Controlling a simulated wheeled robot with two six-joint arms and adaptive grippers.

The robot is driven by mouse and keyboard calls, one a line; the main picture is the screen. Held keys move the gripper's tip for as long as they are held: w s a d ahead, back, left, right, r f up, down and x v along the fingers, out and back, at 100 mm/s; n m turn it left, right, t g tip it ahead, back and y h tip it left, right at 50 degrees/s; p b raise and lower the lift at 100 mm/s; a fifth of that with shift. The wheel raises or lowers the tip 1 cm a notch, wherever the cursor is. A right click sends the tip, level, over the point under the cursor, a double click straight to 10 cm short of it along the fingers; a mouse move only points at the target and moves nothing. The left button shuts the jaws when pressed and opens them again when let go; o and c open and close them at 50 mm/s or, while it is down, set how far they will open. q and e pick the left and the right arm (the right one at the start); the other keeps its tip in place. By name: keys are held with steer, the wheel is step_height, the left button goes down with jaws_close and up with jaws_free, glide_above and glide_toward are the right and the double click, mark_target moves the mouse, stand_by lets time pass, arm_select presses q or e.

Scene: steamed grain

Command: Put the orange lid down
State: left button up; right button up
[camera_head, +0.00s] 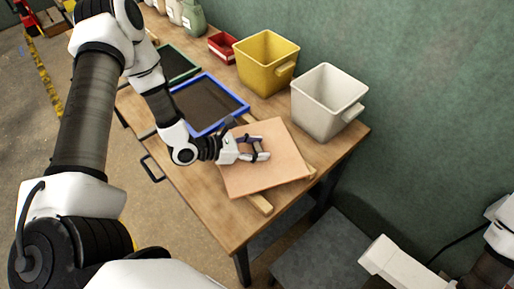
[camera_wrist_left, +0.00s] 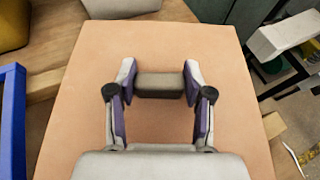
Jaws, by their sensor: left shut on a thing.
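The orange lid (camera_head: 285,143) is a flat, square, pale orange board over the near right part of the wooden table. It also fills most of the left wrist view (camera_wrist_left: 75,125). My left gripper (camera_head: 257,150) is above the middle of the lid, shut on its dark bar handle (camera_wrist_left: 160,86), with one finger at each end. Wooden strips (camera_head: 260,202) show at the lid's edges. I cannot tell whether the lid touches them or hangs just above. My right gripper does not show.
A blue-framed tray (camera_head: 240,110) lies close to the lid's far left side. A yellow bin (camera_head: 262,70), a white bin (camera_head: 322,110) and a small red bin (camera_head: 220,46) stand along the wall side. A green-framed tray (camera_head: 192,70) lies further back.

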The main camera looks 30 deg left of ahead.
arm_select(q)
steer(key=shift+f, duration=0.4)
steer(key=shift+f, duration=0.1)
steer(key=o, duration=1.4)
steer(key=shift+o, duration=0.2)
